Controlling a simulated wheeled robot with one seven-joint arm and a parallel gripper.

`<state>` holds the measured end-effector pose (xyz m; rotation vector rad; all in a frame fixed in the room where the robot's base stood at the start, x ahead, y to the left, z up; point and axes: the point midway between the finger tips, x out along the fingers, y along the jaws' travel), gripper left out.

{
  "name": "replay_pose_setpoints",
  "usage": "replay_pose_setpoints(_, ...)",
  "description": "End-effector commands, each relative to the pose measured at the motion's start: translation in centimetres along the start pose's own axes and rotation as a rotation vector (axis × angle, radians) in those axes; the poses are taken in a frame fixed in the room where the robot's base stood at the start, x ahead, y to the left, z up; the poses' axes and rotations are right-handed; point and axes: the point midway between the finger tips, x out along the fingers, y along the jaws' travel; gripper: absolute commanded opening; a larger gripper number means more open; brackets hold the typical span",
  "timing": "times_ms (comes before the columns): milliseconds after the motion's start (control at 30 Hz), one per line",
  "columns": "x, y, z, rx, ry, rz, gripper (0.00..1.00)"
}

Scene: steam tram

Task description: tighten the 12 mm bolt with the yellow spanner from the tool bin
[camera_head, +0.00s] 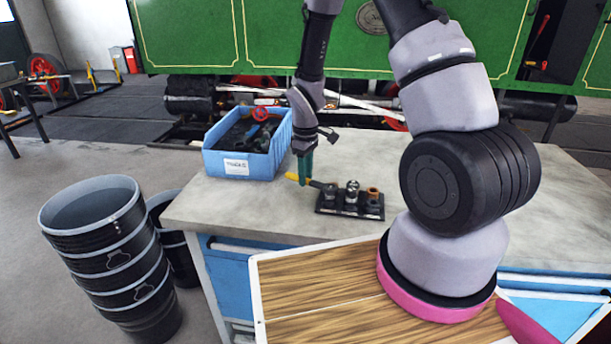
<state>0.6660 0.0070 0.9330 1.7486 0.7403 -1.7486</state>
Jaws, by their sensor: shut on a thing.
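My gripper (304,173) points down over the workbench and is shut on the yellow spanner (291,177). The spanner's yellow end sticks out to the left of the fingers; its dark part reaches right toward a black bolt plate (350,211). The plate carries a dark fitting on the left (330,193), a silver bolt in the middle (352,190) and a copper-coloured one on the right (373,194). The spanner's head seems to be at or over the left fitting; I cannot tell whether it is seated. No size marking is readable. The blue tool bin (218,166) stands behind left.
The bin holds dark tools and a red round thing (260,114). The grey workbench top (250,208) is clear around the plate. Black stacked buckets (105,240) stand on the floor at left. A green tram (190,38) is behind the bench.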

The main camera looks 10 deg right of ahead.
Motion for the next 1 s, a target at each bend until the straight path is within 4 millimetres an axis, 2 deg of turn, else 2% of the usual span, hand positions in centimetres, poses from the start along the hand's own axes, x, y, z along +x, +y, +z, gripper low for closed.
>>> replay_pose_setpoints(1000,-0.52,-0.05,-0.05,0.000,0.000,0.000,0.00)
